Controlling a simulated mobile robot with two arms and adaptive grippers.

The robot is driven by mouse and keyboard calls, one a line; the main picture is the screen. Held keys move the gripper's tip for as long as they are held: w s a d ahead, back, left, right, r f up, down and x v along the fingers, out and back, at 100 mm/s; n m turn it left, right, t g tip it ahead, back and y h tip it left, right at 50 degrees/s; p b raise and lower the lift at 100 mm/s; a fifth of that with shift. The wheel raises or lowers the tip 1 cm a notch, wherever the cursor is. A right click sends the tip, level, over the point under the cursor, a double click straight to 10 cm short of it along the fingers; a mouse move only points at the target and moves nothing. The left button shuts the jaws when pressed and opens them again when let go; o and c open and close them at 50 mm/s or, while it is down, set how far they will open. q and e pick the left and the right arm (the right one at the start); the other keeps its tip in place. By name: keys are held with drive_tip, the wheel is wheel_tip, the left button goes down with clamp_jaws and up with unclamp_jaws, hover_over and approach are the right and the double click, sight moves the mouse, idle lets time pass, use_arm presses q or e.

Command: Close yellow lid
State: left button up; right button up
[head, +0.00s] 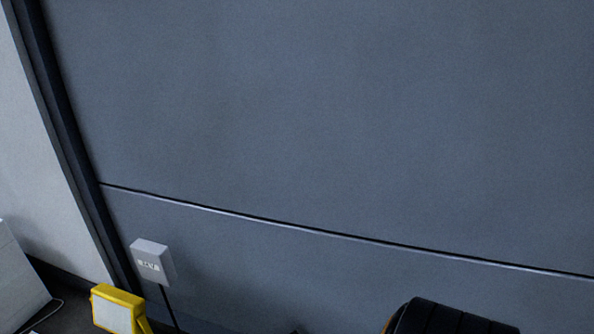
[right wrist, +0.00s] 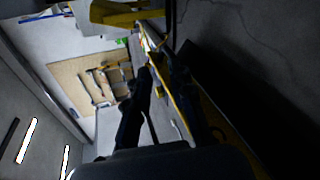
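In the right wrist view, my right gripper (right wrist: 162,66) shows two dark fingers with a gap between them, and I see nothing held there. A yellow bar-like part (right wrist: 125,14) lies beyond the fingertips at the top. A long yellow edge (right wrist: 187,102) runs beside and behind the right-hand finger, partly hidden by it. I cannot tell which of these yellow parts is the lid, or whether a finger touches one. The head view shows no lid that I can recognise. My left gripper is in neither view.
The head view is mostly a grey wall panel (head: 330,130). A small wall box (head: 152,262) with a cable and a yellow-framed item with a pale face (head: 113,312) are at lower left. The right wrist view shows a brown board with tools (right wrist: 82,92).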

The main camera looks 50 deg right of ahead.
drive_tip(key=s+r+m+g+h+p, duration=0.3)
drive_tip(key=s+m+p, duration=0.4)
drive_tip(key=p, duration=0.7)
drive_tip(key=s+r+m+g+h+p, duration=0.3)
drive_tip(key=s+r+m+p, duration=0.3)
drive_tip(key=p, duration=0.7)
drive_tip(key=s+m, duration=0.2)
drive_tip(key=s, duration=0.2)
drive_tip(key=shift+s+a+m+p, duration=0.2)
drive_tip(key=shift+m+p, duration=0.1)
drive_tip(key=shift+p, duration=0.1)
